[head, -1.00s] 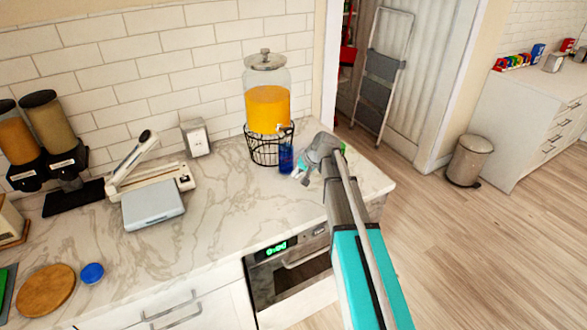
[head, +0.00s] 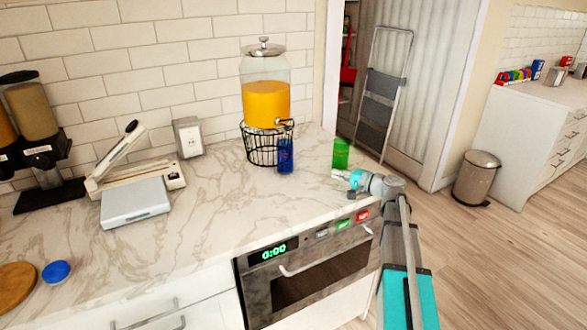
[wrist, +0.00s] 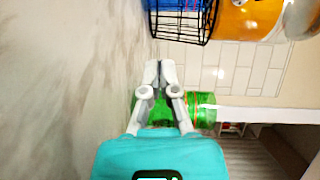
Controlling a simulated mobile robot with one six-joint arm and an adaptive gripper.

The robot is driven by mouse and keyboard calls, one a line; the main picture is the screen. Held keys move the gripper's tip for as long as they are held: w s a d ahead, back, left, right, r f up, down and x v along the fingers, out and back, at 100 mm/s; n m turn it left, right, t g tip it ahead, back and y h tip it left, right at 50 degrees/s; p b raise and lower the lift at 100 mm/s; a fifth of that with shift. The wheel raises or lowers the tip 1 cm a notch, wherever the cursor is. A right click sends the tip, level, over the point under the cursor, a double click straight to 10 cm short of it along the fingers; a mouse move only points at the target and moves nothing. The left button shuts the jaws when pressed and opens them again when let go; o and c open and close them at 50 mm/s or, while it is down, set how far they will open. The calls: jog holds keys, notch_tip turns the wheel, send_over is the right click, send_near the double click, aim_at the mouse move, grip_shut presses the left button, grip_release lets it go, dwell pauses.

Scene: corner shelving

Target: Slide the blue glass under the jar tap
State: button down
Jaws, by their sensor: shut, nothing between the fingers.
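The blue glass (head: 285,157) stands upright on the marble counter, at the front right of the wire stand (head: 262,150) that holds the jar. It appears just below the jar tap (head: 284,123) in the head view. The glass jar (head: 265,100) holds orange drink. In the wrist view the blue glass (wrist: 160,5) shows only partly at the top edge. My gripper (head: 338,177) is to the right of the blue glass, clear of it, low over the counter near its front right edge. Its fingers (wrist: 160,68) are shut and empty in the wrist view.
A green glass (head: 341,154) stands on the counter just behind my gripper; it also shows behind the fingers in the wrist view (wrist: 203,112). An oven (head: 310,275) sits below the counter. A scale (head: 135,202) and dispensers stand left. Counter left of my gripper is clear.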

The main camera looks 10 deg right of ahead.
aim_at(285, 157)
jog(key=shift+s+d+m+t+b, duration=0.25)
jog(key=shift+d+t, duration=0.35)
jog(key=shift+d, duration=0.3)
jog(key=shift+w, duration=0.1)
jog(key=x, duration=2)
jog(key=shift+r, duration=0.2)
jog(key=shift+s, duration=0.25)
jog(key=shift+s+a, duration=0.2)
jog(key=shift+s, duration=0.65)
